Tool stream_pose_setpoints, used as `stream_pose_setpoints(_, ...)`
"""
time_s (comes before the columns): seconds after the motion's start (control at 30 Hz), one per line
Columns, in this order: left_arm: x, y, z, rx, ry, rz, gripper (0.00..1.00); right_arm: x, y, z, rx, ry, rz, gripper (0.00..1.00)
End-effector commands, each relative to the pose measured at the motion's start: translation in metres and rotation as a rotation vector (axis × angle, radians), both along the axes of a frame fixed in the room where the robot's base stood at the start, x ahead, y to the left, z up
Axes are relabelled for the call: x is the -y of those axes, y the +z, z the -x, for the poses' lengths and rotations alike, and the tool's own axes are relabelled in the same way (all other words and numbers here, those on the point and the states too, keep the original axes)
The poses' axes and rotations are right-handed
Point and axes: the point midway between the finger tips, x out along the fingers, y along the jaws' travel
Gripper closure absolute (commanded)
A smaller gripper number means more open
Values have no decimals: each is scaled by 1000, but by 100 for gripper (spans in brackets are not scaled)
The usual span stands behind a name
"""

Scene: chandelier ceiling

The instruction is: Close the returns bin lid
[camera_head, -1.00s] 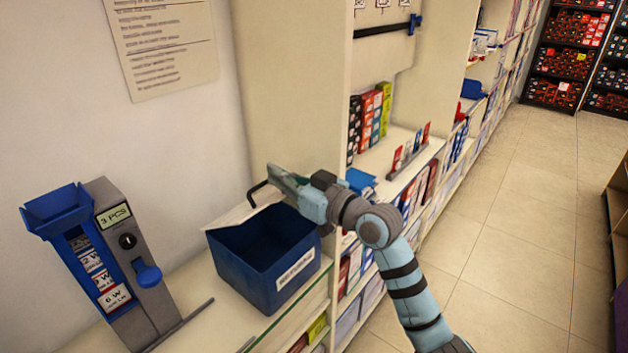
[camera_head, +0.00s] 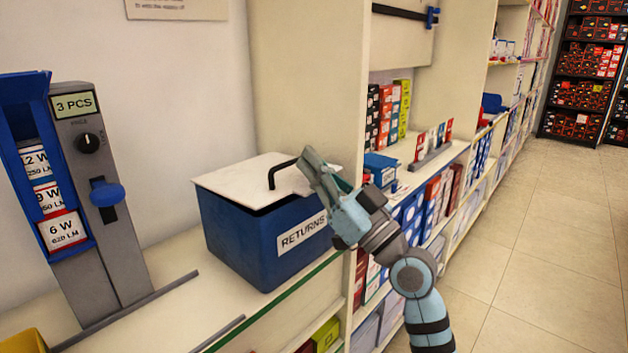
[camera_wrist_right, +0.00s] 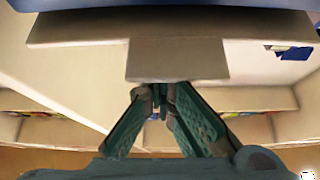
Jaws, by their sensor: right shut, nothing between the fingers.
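The blue returns bin (camera_head: 250,245) stands on the cream shelf, with a white RETURNS label (camera_head: 302,232) on its front. Its cream lid (camera_head: 235,180) lies almost flat over the top, with a narrow dark gap under its front edge. A black bar handle (camera_head: 277,170) stands up from the lid. My right gripper (camera_head: 308,160) is shut and empty at the lid's right front corner, beside the handle; I cannot tell whether it touches the lid. Its fingers also show in the right wrist view (camera_wrist_right: 161,98), meeting at the tips. My left gripper is not in view.
A grey and blue bulb dispenser (camera_head: 90,190) stands left of the bin. A tall cream shelf panel (camera_head: 310,80) rises right behind the bin. Shelves with boxes (camera_head: 392,110) run off to the right. The tiled floor (camera_head: 540,220) at right is clear.

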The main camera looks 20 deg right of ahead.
Motion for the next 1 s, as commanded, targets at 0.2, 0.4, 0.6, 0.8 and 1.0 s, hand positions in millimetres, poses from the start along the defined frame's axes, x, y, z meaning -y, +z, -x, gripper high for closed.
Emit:
stream_pose_setpoints(0.2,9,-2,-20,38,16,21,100,0,-8,0,17,3,-14,100)
stream_pose_setpoints(0.4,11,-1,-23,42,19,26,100,0,-7,0,22,2,-16,100)
stream_pose_setpoints(0.6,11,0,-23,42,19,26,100,0,-7,0,21,2,-15,100)
stream_pose_setpoints(0.8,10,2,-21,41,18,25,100,0,-3,1,22,1,-14,100)
stream_pose_setpoints(1.0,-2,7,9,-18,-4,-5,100,5,25,5,27,1,-18,100)
